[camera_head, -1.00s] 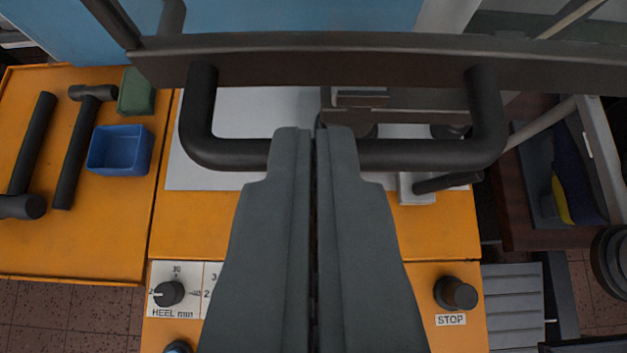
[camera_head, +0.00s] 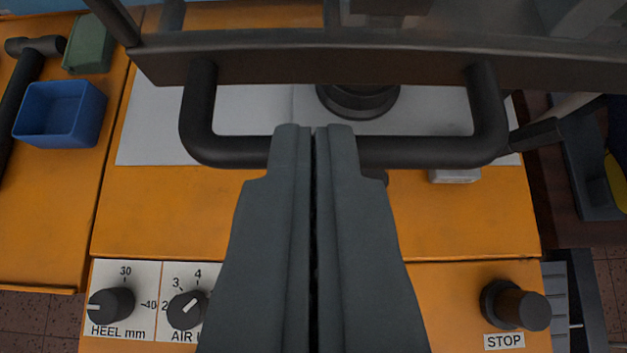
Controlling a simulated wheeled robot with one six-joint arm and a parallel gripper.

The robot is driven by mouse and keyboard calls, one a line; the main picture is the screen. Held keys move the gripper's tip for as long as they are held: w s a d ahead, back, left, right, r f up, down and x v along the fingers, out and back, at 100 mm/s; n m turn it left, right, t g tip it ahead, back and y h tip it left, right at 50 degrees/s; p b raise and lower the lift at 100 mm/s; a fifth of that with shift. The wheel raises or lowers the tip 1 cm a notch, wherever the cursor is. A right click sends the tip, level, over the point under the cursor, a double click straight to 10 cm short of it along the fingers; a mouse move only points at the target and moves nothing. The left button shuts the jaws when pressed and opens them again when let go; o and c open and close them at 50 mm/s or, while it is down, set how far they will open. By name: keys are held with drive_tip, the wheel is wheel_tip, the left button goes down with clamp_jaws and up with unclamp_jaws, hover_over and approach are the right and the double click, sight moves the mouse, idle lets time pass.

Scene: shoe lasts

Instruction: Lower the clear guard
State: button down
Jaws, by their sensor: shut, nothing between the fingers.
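The clear guard (camera_head: 400,62) spans the top of the view, with a dark lower frame bar and a see-through pane above it. Its black U-shaped handle (camera_head: 430,152) hangs from that bar toward me. My gripper (camera_head: 313,130) is shut and empty, with its two grey fingers side by side. The fingertips overlap the middle of the handle's bar in the picture; whether they touch it cannot be told. The bar passes out of sight behind the fingers. Below the guard lie the orange machine top (camera_head: 180,220) and a pale plate (camera_head: 160,128).
A HEEL mm knob (camera_head: 112,304) and an AIR knob (camera_head: 186,310) sit at the lower left, a STOP button (camera_head: 520,308) at the lower right. A blue bin (camera_head: 60,114), a green block (camera_head: 90,46) and a hammer (camera_head: 22,75) lie on the left bench.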

drive_tip(key=shift+f, duration=0.1)
drive_tip(key=w+r+v, duration=0.2)
drive_tip(key=v, duration=1.2)
drive_tip(key=s+a+f+t, duration=0.1)
drive_tip(key=s+f+t, duration=0.1)
drive_tip(key=s, duration=1.1)
drive_tip(key=s+a+f+t, duration=0.1)
drive_tip(key=s+f+t, duration=0.2)
drive_tip(key=s, duration=1.1)
drive_tip(key=shift+s+f+t, duration=0.25)
drive_tip(key=shift+s+t, duration=0.05)
drive_tip(key=shift+t, duration=0.3)
drive_tip(key=shift+a, duration=0.1)
